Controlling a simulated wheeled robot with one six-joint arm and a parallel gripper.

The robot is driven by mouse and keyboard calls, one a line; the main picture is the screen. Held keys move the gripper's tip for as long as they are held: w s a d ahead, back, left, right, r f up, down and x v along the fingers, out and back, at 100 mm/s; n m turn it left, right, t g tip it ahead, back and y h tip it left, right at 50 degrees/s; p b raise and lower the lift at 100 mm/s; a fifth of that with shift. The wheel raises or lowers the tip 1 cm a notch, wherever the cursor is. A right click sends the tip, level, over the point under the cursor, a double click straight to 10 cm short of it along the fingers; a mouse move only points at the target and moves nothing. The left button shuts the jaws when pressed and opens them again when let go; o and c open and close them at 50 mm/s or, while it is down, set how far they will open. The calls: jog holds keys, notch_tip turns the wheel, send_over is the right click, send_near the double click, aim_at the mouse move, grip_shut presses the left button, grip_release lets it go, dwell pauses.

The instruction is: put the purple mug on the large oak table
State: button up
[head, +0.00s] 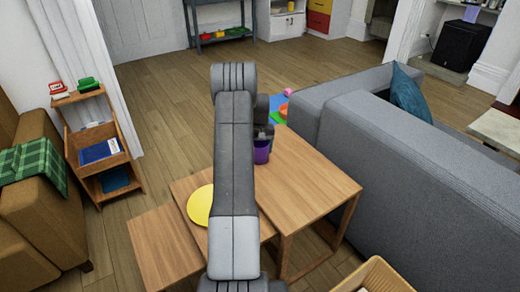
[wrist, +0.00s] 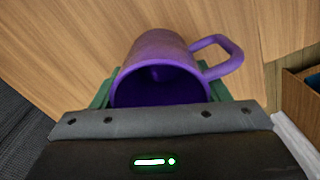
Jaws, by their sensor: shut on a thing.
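The purple mug (head: 262,152) shows beside my arm in the head view, over the far left part of the large oak table (head: 315,190), the rightmost and tallest of the nested tables. In the wrist view the mug (wrist: 165,52) lies between the green fingers of my gripper (wrist: 162,94), with its handle out to the right. My gripper is shut on the mug's body. Wood fills most of the background behind it. I cannot tell whether the mug's base touches the tabletop. My arm hides part of the table's left side.
A yellow plate (head: 201,205) lies on the middle oak table, and a lower oak table (head: 160,250) stands to its left. A grey sofa (head: 410,170) borders the large table on the right. A wooden shelf unit (head: 100,150) stands at left. The large table's near right top is bare.

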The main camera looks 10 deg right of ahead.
jog(key=o, duration=1.1)
jog(key=shift+f, duration=0.1)
jog(key=shift+o, duration=0.2)
notch_tip(320, 180, up, 12)
jog(key=p, duration=0.1)
jog(key=shift+r+p, duration=0.2)
jog(key=shift+p, duration=0.15)
